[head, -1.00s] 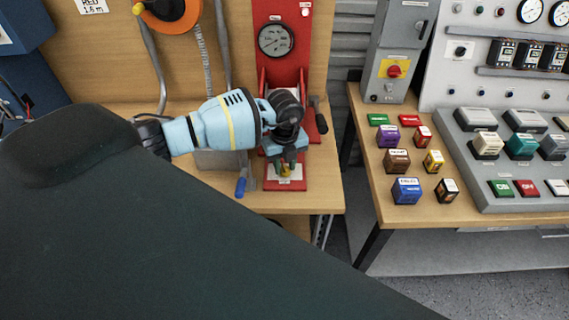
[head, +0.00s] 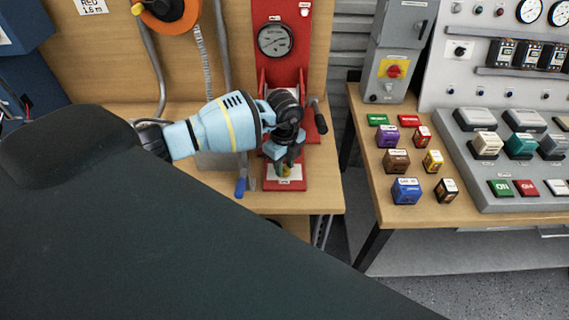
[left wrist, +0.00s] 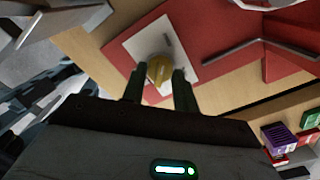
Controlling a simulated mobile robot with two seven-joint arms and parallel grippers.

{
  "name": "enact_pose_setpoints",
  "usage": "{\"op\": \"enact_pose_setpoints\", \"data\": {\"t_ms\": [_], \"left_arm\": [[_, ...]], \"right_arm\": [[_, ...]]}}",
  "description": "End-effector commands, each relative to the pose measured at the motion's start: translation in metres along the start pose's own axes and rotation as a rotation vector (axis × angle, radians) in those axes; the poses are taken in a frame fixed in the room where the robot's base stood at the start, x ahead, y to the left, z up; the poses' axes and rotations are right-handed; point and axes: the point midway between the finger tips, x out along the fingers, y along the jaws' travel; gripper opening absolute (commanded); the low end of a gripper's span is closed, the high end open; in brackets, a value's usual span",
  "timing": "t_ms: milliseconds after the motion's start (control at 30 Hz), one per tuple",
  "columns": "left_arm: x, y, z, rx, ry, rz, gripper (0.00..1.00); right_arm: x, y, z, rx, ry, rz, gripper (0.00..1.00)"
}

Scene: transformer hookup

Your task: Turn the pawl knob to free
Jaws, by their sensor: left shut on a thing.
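The pawl knob is a small yellow knob (head: 285,171) on a white plate on the red base of the winch-like stand (head: 268,186). My left gripper (head: 285,166) points down over it and is shut on it. The fingers partly hide the knob in the head view. My right gripper is not in view.
A red upright with a round gauge (head: 275,40) and a black-gripped crank handle (head: 320,118) stand close behind my gripper. A blue-handled lever (head: 240,186) is at the left. Several coloured blocks lie on the right bench (head: 390,218).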

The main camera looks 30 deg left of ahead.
Motion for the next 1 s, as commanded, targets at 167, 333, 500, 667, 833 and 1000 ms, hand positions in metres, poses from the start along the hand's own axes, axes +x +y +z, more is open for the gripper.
{"op": "enact_pose_setpoints", "data": {"t_ms": [167, 333, 500, 667, 833, 1000], "left_arm": [[-0.002, -0.001, 0.001, -0.002, -0.002, -0.003, 0.07], [-0.002, -0.001, 0.001, -0.001, -0.002, -0.003, 0.44], [-0.001, 0.000, 0.001, 0.000, -0.001, -0.002, 0.51], [-0.001, 0.000, 0.000, 0.000, -0.001, -0.001, 0.51], [-0.014, -0.001, 0.001, 0.000, 0.000, -0.003, 0.51], [-0.042, -0.001, 0.001, 0.001, -0.001, -0.005, 0.51]], "right_arm": [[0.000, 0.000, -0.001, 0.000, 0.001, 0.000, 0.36], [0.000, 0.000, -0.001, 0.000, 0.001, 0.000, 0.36], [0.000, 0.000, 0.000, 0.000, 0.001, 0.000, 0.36], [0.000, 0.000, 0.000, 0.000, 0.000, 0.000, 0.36], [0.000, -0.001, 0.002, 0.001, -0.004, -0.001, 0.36], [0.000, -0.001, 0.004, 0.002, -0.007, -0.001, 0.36]]}}
